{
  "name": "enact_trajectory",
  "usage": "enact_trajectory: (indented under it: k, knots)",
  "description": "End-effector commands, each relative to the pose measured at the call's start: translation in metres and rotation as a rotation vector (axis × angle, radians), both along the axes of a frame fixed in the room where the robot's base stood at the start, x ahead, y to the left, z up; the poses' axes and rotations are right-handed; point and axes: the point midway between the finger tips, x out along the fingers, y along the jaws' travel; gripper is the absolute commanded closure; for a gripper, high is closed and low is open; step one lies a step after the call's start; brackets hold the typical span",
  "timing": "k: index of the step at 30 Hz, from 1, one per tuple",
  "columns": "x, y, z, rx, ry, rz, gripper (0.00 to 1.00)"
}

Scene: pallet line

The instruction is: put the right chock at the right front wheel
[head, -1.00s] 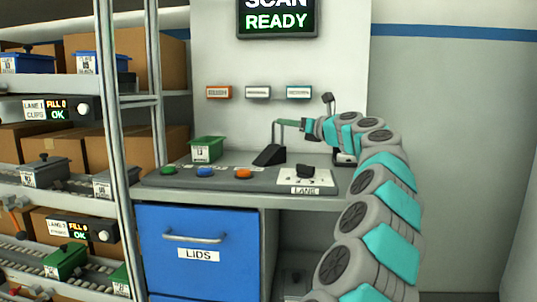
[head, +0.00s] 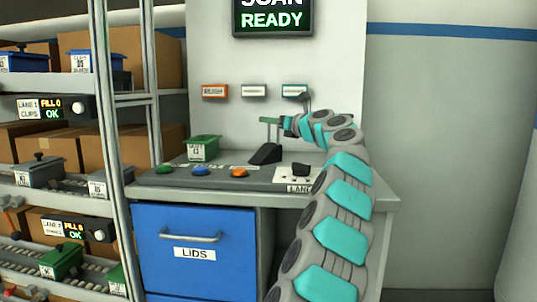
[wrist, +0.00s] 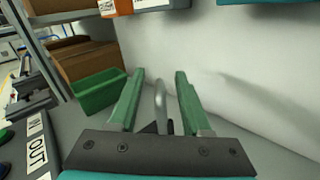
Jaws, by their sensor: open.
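My gripper (head: 277,120) is open above the back of the grey worktop in the head view. In the wrist view, its two green fingers (wrist: 160,80) stand either side of an upright grey curved rod, with a gap between them. The rod rises near a dark wedge-shaped piece (head: 265,154) on the worktop; whether this is a chock or a stand I cannot tell. I see no wheel and nothing labelled as a chock in either view.
A green bin (head: 204,148) stands left of the wedge. A white plate (head: 290,180) with a black knob and coloured buttons lie along the worktop's front. A blue LIDS drawer (head: 194,240) is below. Loaded shelves (head: 70,150) stand left; the wall is close behind.

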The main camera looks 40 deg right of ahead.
Motion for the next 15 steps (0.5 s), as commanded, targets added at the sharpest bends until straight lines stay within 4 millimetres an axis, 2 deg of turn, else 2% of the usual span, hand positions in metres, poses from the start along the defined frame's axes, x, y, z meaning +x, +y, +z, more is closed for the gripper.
enact_trajectory:
  k: [1, 12, 14, 15]
  knots:
    - [-0.0002, -0.0001, 0.0001, 0.0, 0.0, 0.0, 0.52]
    - [-0.0004, -0.0001, 0.0005, -0.001, -0.001, 0.0, 0.93]
    - [-0.0004, 0.0001, 0.0004, -0.001, 0.0, 0.0, 1.0]
    - [-0.0005, 0.0001, 0.0005, -0.001, -0.001, 0.0, 1.0]
